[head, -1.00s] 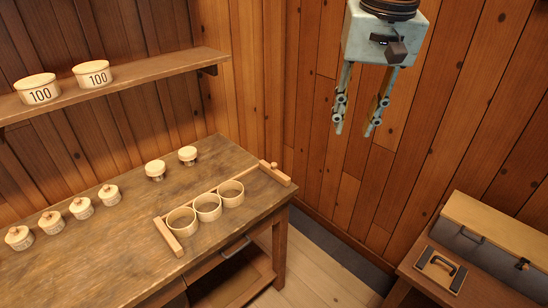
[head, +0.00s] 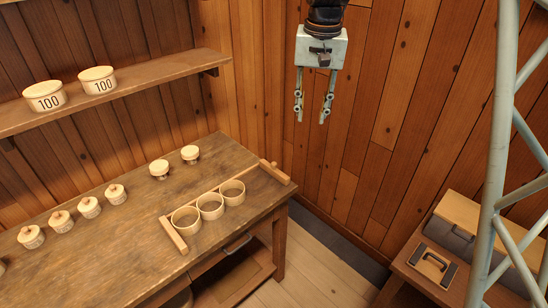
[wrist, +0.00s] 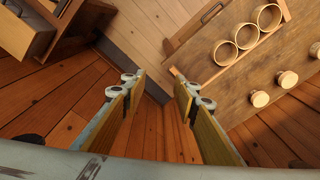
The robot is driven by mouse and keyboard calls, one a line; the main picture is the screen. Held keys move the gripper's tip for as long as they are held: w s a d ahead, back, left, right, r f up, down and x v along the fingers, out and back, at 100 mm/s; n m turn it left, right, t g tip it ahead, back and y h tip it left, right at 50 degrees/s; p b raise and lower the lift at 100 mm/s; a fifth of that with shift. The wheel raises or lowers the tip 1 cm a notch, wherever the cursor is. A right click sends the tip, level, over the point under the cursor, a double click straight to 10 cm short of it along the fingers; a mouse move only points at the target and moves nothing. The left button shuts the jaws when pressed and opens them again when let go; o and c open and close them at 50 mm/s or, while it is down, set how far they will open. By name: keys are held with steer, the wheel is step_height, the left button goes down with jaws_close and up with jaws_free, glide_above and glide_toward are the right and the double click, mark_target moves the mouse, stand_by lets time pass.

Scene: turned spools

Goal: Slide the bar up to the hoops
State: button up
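A long thin wooden bar (head: 212,189) lies on the workbench (head: 130,255) behind a row of three pale hoops, between two wooden end pieces. The hoops are the left hoop (head: 186,220), the middle hoop (head: 210,207) and the right hoop (head: 232,192). Whether the bar touches them is unclear. My gripper (head: 312,113) is open and empty, raised in the air to the right of the bench, fingers pointing down. In the wrist view its fingertips (wrist: 155,80) are apart, and the hoops (wrist: 247,36) and bar (wrist: 245,58) lie at upper right.
Several knobbed spools (head: 90,207) stand along the bench's left, and two more pale-topped pieces (head: 159,169) stand behind the bar. A shelf (head: 130,84) above holds two round boxes marked 100 (head: 97,79). A low cabinet with a toolbox (head: 470,215) stands at right.

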steer(key=w+a+f+p, duration=0.3)
steer(key=w+a+f, duration=0.25)
steer(key=w, duration=0.25)
steer(key=g+p, duration=0.1)
steer(key=p, duration=0.3)
glide_above(274, 163)
step_height(274, 163, down, 12)
steer(key=shift+r+m, duration=0.2)
steer(key=shift+m, duration=0.1)
steer(key=shift+s+f, duration=0.1)
steer(key=shift+f, duration=0.1)
steer(key=shift+f+p, duration=0.65)
steer(key=shift+f, duration=6.05)
jaws_close()
